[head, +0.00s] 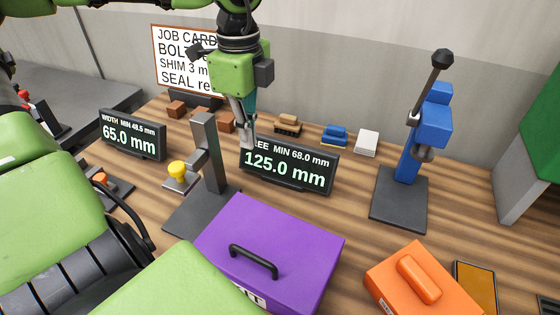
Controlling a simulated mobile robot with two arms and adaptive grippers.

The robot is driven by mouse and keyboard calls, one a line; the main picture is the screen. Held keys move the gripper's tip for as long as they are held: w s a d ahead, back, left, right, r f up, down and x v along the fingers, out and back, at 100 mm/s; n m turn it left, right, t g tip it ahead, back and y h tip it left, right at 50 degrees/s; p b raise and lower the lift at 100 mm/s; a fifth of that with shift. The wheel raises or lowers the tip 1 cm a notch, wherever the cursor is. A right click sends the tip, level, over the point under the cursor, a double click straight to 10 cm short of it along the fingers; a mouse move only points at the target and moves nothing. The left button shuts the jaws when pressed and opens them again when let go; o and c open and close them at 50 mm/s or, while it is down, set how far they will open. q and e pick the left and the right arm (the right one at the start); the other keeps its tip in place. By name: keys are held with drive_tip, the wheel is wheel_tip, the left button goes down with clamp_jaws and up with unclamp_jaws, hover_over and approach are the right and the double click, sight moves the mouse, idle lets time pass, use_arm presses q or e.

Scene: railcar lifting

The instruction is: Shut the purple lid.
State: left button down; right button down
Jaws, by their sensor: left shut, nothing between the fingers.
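The purple lid (275,228) tops a purple box on the wooden bench, low in the middle of the head view. A black handle (253,262) stands on its sloping-looking upper face. The lid appears down on the box, with no open gap showing, but my green arm link covers the box's lower left part. A white label with dark letters shows partly on the front. My right gripper is out of view.
A grey metal stand (208,160) rises just behind the box. The 125.0 mm display (289,167) stands behind it. A blue press (408,150) is at right, an orange box (425,285) at lower right. Bare bench (362,228) lies between the purple box and press.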

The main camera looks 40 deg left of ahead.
use_arm(q)
wheel_tip(320, 180, up, 8)
drive_tip(key=w+p, duration=0.2)
drive_tip(key=p, duration=0.2)
drive_tip(key=shift+a+p, duration=0.15)
drive_tip(key=shift+p, duration=0.25)
